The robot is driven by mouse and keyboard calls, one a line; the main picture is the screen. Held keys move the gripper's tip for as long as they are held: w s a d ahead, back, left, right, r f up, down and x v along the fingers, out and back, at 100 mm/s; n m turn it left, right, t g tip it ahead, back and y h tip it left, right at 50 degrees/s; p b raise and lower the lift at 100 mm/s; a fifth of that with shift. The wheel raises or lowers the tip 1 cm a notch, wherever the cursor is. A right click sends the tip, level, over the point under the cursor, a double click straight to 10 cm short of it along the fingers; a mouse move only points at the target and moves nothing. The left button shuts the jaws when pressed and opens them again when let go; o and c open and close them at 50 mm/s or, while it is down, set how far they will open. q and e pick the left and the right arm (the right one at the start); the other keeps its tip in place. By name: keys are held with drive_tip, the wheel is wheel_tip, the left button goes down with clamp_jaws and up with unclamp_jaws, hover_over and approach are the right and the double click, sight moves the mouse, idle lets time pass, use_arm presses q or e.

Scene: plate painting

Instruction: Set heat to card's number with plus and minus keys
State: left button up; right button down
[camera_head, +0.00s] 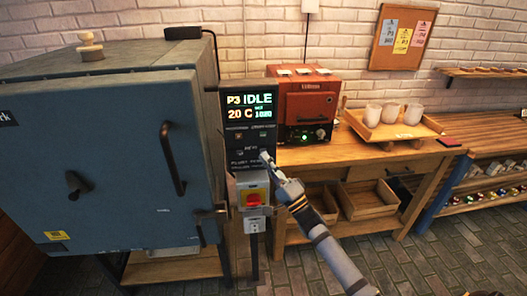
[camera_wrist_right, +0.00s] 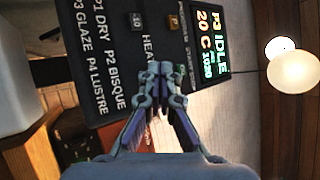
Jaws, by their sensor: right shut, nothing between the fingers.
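The kiln controller (camera_head: 249,130) is a dark panel on the right side of the blue kiln. Its screen (camera_head: 250,105) reads P3 IDLE and 20 C, with a small set number too blurred to read surely; the screen also shows in the right wrist view (camera_wrist_right: 208,38). A small light key (camera_wrist_right: 136,20) sits by the word HEAT. My right gripper (camera_head: 265,157) is shut and empty, its tips (camera_wrist_right: 160,68) at the panel's lower key area; contact cannot be told. My left gripper is not in view.
The blue kiln (camera_head: 110,150) fills the left. A red and yellow switch (camera_head: 253,198) is below the panel. A small red kiln (camera_head: 303,105) and a wooden tray (camera_head: 360,128) with white cups stand on the bench to the right. The floor in front is clear.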

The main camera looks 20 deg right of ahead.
drive_tip(key=shift+w, duration=0.1)
drive_tip(key=shift+w+d, duration=0.1)
drive_tip(key=shift+w, duration=0.2)
drive_tip(key=shift+w+d, duration=0.1)
drive_tip(key=shift+w, duration=0.2)
idle(0.7)
drive_tip(key=shift+s, duration=0.1)
drive_tip(key=shift+s+a+p, duration=0.2)
drive_tip(key=shift+s+p, duration=0.2)
drive_tip(key=shift+s, duration=0.3)
drive_tip(key=s+p, duration=0.1)
drive_tip(key=s, duration=0.1)
drive_tip(key=s+a+p, duration=0.1)
drive_tip(key=s, duration=0.1)
drive_tip(key=shift+s+a+p, duration=0.2)
drive_tip(key=shift+s+p, duration=0.15)
drive_tip(key=shift+p, duration=0.05)
